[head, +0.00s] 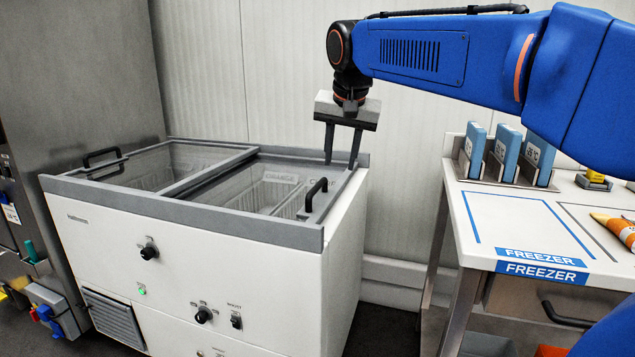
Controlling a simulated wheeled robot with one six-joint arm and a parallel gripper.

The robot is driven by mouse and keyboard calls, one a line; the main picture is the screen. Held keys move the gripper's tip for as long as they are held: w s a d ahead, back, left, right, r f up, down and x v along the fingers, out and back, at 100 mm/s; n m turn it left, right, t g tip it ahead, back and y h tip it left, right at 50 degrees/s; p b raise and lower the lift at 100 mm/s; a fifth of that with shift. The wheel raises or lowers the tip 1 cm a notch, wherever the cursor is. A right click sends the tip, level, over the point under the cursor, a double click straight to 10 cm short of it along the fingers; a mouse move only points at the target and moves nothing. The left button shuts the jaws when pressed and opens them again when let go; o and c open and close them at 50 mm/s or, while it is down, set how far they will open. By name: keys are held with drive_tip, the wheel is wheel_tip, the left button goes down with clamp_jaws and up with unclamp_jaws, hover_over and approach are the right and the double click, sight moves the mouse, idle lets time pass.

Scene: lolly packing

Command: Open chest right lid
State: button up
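The white chest freezer (150,295) stands at the left with a grey rim. Its right lid (258,193) is a glass pane in a grey frame and lies over the right half. The right lid's black handle (317,194) is near the chest's right end. The left lid (150,165) covers the left half, with a black handle (102,155) at its left end. My gripper (341,164) points down above the chest's back right corner, behind and right of the right handle. Its two fingers are apart with nothing between them, and they do not touch the handle.
A white table (470,225) with a marked FREEZER area (515,222) stands at the right. Blue packs (505,150) stand in a holder at its back. An orange-and-white item (615,228) lies at its right. A grey cabinet (80,70) is at far left. A gap separates chest and table.

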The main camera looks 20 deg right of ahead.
drive_tip(key=m, duration=0.2)
approach(317, 185)
drive_tip(key=x, duration=0.8)
drive_tip(key=shift+s+a, duration=0.1)
drive_tip(key=shift+s, duration=0.05)
drive_tip(key=shift+c, duration=0.3)
clamp_jaws()
